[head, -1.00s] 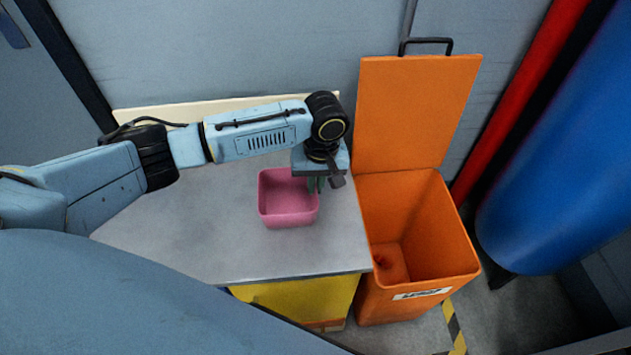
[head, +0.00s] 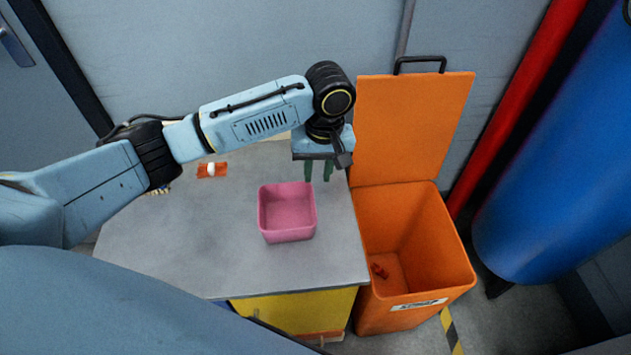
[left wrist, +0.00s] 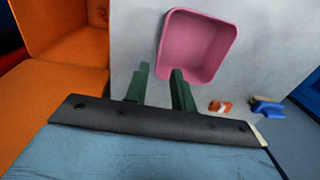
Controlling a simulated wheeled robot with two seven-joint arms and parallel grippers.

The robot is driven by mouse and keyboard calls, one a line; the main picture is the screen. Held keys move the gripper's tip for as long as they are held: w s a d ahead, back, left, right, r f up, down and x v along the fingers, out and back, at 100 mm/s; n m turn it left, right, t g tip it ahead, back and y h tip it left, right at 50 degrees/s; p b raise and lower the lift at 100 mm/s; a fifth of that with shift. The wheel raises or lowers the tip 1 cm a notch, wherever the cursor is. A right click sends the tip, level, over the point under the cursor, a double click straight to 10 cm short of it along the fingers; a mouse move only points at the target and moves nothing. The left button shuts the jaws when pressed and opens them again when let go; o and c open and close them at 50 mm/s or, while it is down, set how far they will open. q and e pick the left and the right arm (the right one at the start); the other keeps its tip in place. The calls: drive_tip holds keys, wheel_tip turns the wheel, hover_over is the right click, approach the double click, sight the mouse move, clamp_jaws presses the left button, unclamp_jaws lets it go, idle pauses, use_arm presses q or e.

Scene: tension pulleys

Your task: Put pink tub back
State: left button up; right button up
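The pink tub (head: 287,232) stands upright and looks empty on the grey table, right of its middle. It also shows in the left wrist view (left wrist: 165,48). My left gripper (head: 318,177) is above the table, beyond the tub's far right corner and apart from it. Its two green fingers are spread with nothing between them, as the left wrist view (left wrist: 160,80) also shows. My right gripper is not in view.
An orange bin (head: 462,262) with its lid up (head: 413,125) stands against the table's right side, with a small red thing (head: 379,271) inside. An orange-and-white item (head: 212,170) lies at the table's back. The table's front left (head: 170,250) is clear.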

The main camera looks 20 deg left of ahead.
use_arm(q)
drive_tip(key=shift+d+r, duration=0.1)
drive_tip(key=shift+r, duration=1.15)
drive_tip(key=shift+w, duration=0.1)
